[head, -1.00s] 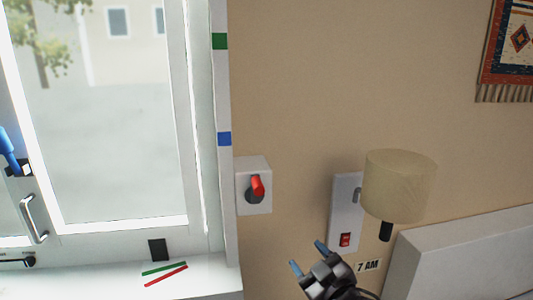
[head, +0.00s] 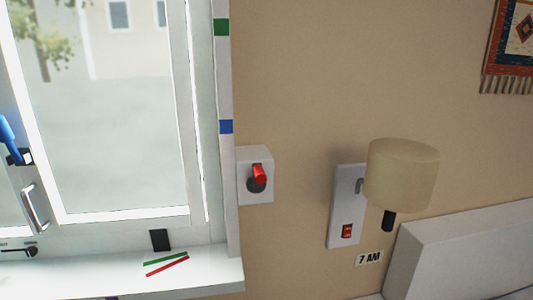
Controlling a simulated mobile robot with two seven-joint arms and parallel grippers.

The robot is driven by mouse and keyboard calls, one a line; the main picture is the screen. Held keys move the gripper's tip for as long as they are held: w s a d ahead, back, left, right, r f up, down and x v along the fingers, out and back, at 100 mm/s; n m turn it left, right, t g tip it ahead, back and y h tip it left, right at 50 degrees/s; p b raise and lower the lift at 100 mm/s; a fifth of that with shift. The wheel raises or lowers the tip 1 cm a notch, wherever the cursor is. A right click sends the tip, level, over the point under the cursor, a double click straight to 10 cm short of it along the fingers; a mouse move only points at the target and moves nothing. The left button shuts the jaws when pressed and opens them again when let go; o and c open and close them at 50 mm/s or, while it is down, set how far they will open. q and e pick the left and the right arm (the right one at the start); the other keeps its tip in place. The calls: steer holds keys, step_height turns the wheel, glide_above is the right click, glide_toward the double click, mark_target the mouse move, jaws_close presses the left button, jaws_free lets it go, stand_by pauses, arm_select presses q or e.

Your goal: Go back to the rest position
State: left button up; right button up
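Neither of my grippers shows in the head view. The view holds a window, a wall and fittings on the wall. A white box with a red rotary knob (head: 259,176) is fixed to the wall right of the window. A white plate with a red switch (head: 347,231) is on the wall further right. A lamp with a beige shade (head: 401,175) is mounted beside that plate.
The window (head: 110,213) with a metal handle (head: 35,208) and a blue lever (head: 8,133) is at the left. Its white sill (head: 205,275) bears a green and a red strip. A white headboard (head: 470,240) stands at lower right. A patterned hanging (head: 515,40) is at upper right.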

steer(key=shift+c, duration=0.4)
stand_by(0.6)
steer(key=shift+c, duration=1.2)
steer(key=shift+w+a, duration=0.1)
